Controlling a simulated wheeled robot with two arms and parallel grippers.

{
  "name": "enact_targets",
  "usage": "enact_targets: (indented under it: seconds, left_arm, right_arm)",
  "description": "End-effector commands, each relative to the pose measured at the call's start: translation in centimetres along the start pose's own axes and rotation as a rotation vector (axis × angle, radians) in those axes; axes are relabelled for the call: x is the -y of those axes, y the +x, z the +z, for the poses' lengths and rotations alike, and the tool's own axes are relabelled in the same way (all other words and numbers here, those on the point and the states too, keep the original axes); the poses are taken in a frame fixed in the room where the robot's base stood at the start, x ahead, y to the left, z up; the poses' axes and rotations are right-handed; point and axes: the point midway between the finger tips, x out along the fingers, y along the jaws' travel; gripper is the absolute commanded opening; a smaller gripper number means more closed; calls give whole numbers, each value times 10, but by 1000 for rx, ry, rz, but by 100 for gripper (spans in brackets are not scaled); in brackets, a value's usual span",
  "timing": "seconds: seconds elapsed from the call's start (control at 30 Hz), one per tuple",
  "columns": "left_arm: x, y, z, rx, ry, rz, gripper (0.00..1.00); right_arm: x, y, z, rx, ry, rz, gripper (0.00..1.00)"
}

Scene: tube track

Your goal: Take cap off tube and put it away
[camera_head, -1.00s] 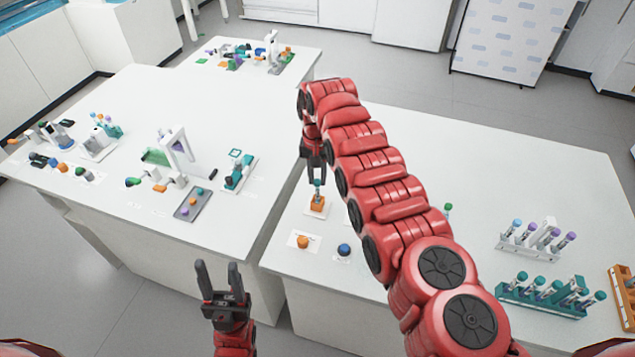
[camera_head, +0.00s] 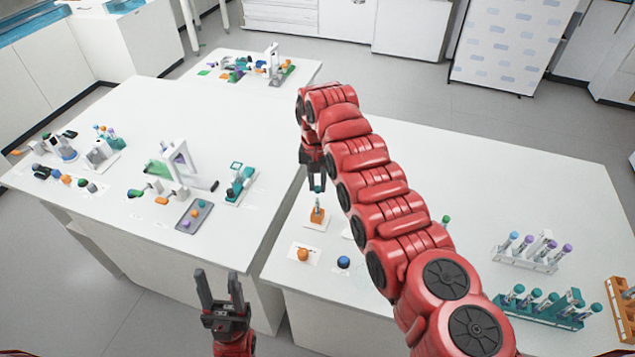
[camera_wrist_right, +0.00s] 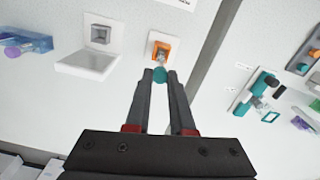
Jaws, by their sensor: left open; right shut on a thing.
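My right gripper (camera_head: 317,188) reaches over the far left part of the right table. It is shut on a small teal cap (camera_wrist_right: 160,75), which shows between its fingertips in the right wrist view. An orange holder (camera_head: 317,216) stands upright just below on a white mat; it also shows in the right wrist view (camera_wrist_right: 160,50). A small clear tube (camera_head: 317,203) stands in the holder, and the cap appears slightly above it. The tube's exact gap from the cap is hard to tell. My left gripper (camera_head: 223,290) is open and empty, low in front of the left table.
An orange cap (camera_head: 303,255) and a blue cap (camera_head: 343,262) lie near the right table's front edge. A white rack (camera_head: 527,255) and a teal rack (camera_head: 540,308) of capped tubes stand at right. The left table (camera_head: 100,230) holds several small lab items.

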Motion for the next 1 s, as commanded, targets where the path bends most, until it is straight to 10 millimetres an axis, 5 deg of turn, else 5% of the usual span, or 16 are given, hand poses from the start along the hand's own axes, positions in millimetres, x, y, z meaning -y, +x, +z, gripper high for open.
enact_targets:
  seconds: [0.03, 0.23, 0.43, 0.6, 0.7, 1.0]
  left_arm:
    - [1, 20, -3, 0, 0, 0, 50]
    - [3, 61, -10, 0, 0, 0, 50]
    - [3, 68, -11, 0, 0, 0, 50]
    - [5, 109, -18, 0, 0, 0, 50]
    - [4, 89, -15, 0, 0, 0, 50]
    - [4, 90, -15, 0, 0, 0, 50]
  right_arm:
    - [-1, -10, 2, -3, 0, 2, 0]
    - [4, -16, 23, 5, 7, -16, 0]
    - [11, -11, 50, 0, 7, -21, 0]
    - [15, -20, 81, 8, 6, -18, 0]
    - [15, -4, 86, 11, 7, -12, 0]
    - [23, -15, 117, 6, 3, -19, 0]
